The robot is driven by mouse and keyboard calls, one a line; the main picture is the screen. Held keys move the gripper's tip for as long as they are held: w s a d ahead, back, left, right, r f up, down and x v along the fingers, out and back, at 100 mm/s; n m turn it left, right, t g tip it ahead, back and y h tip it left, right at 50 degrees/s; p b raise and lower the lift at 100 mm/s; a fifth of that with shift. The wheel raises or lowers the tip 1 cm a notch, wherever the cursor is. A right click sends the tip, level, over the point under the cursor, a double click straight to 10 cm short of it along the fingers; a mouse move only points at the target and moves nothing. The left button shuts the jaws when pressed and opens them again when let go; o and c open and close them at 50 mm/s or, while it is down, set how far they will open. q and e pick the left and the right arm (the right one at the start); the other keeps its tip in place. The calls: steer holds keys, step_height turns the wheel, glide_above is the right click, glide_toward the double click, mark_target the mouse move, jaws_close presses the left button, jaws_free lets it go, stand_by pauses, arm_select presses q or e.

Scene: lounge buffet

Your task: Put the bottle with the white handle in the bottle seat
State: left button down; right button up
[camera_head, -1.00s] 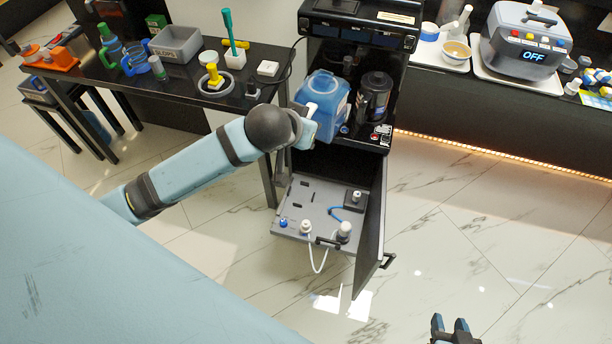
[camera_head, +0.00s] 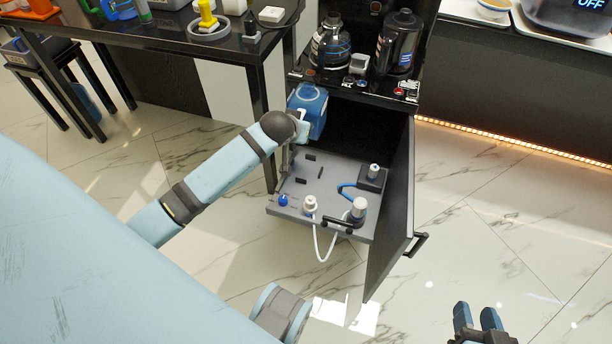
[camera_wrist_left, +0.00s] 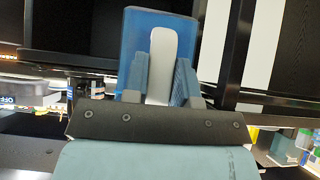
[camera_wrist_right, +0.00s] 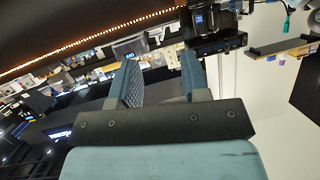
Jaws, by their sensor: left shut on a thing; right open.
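The blue bottle (camera_head: 311,106) is held in front of the black cabinet, above the back left of the pulled-out grey tray (camera_head: 268,206). My left gripper (camera_wrist_left: 160,75) is shut on the bottle's white handle (camera_wrist_left: 163,50); in the head view the wrist hides much of the handle. The bottle is apart from the tray, as far as I can tell. No feature is clearly marked as the bottle seat; the tray's left part, with dark slots, is bare. My right gripper (camera_head: 478,322) is open and empty at the lower right, above the floor.
A glass carafe (camera_head: 331,45) and a dark canister (camera_head: 399,45) stand above. A black table (camera_head: 150,36) is at left.

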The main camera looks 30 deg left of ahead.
arm_select(q)
steer(key=shift+w+a+f+b, duration=0.1)
steer(key=shift+a+f+b, duration=0.1)
steer(key=shift+f, duration=0.35)
steer(key=shift+w+a+f+b, duration=0.1)
steer(key=shift+f+b, duration=0.1)
steer(key=shift+f, duration=0.35)
steer(key=b, duration=0.5)
glide_above(298, 190)
step_height(298, 190, down, 15)
step_height(298, 190, down, 5)
steer(key=shift+r+b, duration=0.15)
steer(key=shift+b, duration=1)
arm_select(e)
steer(key=w+a+r+t+y, duration=0.1)
steer(key=a+r+t+y, duration=0.3)
steer(key=r, duration=0.2)
steer(key=shift+r+n, duration=0.3)
steer(key=shift+r, duration=0.05)
arm_select(q)
steer(key=shift+r, duration=0.1)
arm_select(e)
steer(key=shift+a, duration=0.1)
arm_select(q)
steer(key=c, duration=1.3)
jaws_free()
steer(key=shift+f, duration=0.25)
steer(key=o, duration=0.4)
steer(key=shift+s, duration=0.1)
